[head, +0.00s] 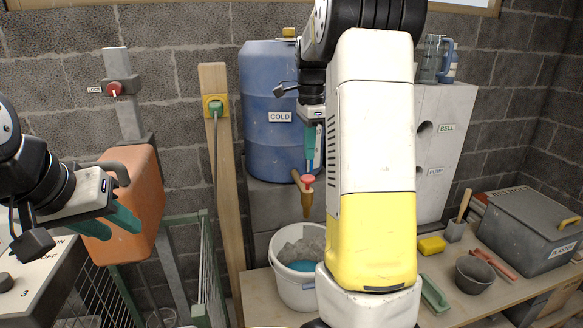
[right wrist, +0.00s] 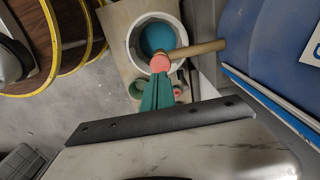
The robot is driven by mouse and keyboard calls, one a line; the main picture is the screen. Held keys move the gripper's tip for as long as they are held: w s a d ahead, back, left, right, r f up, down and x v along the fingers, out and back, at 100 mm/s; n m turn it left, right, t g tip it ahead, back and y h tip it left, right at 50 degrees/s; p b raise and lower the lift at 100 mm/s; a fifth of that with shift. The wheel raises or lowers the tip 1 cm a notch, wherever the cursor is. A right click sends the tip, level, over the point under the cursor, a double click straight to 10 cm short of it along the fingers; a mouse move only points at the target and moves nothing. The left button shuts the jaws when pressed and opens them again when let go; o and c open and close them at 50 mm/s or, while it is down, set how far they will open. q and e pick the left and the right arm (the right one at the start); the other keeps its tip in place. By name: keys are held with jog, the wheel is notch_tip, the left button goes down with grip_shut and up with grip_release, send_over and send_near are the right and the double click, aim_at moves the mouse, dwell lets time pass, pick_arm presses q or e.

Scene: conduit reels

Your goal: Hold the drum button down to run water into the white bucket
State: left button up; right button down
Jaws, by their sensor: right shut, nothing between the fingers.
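The blue drum (head: 270,110) labelled COLD stands at the back wall. Its tap has a red button (head: 308,181) above a brass-coloured spout (head: 307,203). The white bucket (head: 296,291) stands below the spout, with blue water in it; no stream shows. My right gripper (head: 310,170) points down, shut and empty, its green tips right at the button. In the right wrist view the tips (right wrist: 160,76) meet the red button (right wrist: 160,64) over the bucket (right wrist: 133,48). I cannot tell whether the button is pressed in. My left gripper (head: 112,226) is open and empty at the left.
An orange container (head: 135,185) hangs behind my left gripper. A grey PLASTER box (head: 530,232), a dark bowl (head: 475,276) and a yellow sponge (head: 431,245) sit on the bench at right. My right arm hides the middle of the scene.

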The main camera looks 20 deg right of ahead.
aim_at(309, 178)
notch_tip(309, 178, down, 6)
jog(key=shift+r, duration=0.15)
dwell(0.3)
notch_tip(309, 178, down, 2)
jog(key=shift+s+f, duration=0.15)
jog(key=shift+f, duration=0.05)
dwell(6.9)
